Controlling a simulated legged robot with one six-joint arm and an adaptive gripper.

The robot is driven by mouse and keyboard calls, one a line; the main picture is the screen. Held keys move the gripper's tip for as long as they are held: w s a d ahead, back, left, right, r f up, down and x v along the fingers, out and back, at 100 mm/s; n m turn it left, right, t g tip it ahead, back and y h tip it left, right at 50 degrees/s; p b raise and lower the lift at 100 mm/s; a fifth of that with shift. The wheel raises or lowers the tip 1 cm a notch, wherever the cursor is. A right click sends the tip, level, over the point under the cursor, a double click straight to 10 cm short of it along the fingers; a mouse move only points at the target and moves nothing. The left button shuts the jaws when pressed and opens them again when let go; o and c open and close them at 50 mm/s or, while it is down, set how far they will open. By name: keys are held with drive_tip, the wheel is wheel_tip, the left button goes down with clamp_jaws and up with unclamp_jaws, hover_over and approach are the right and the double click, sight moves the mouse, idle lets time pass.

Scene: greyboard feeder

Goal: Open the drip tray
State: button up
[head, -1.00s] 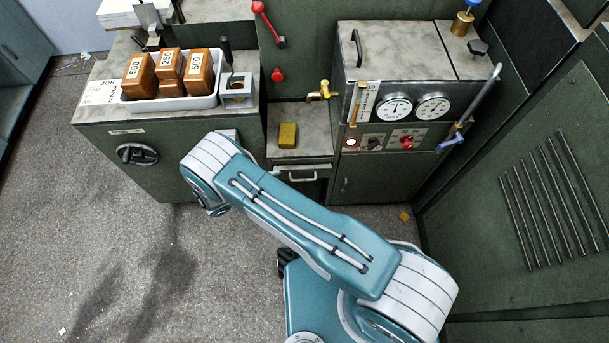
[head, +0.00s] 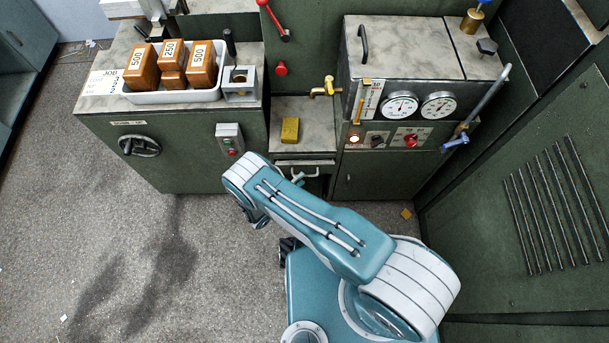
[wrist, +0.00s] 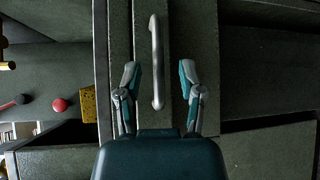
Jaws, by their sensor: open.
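The drip tray (head: 290,163) is a narrow drawer front under the grey shelf below the brass tap, with a pale bar handle (head: 308,174). In the wrist view the handle (wrist: 155,50) stands upright in the picture, between the two fingers. My gripper (wrist: 159,77) is open, one finger on each side of the handle's lower part, with visible gaps on both sides. The depth between fingertips and handle is hard to judge. In the head view my arm hides most of the gripper. The tray looks closed or nearly so.
A yellow block (head: 290,130) lies on the shelf under the brass tap (head: 326,88). A switch box (head: 230,140) is on the cabinet left of the tray.

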drive_tip(key=shift+x, duration=1.3)
clamp_jaws()
drive_tip(key=s, duration=1.8)
drive_tip(key=shift+s+a, duration=0.2)
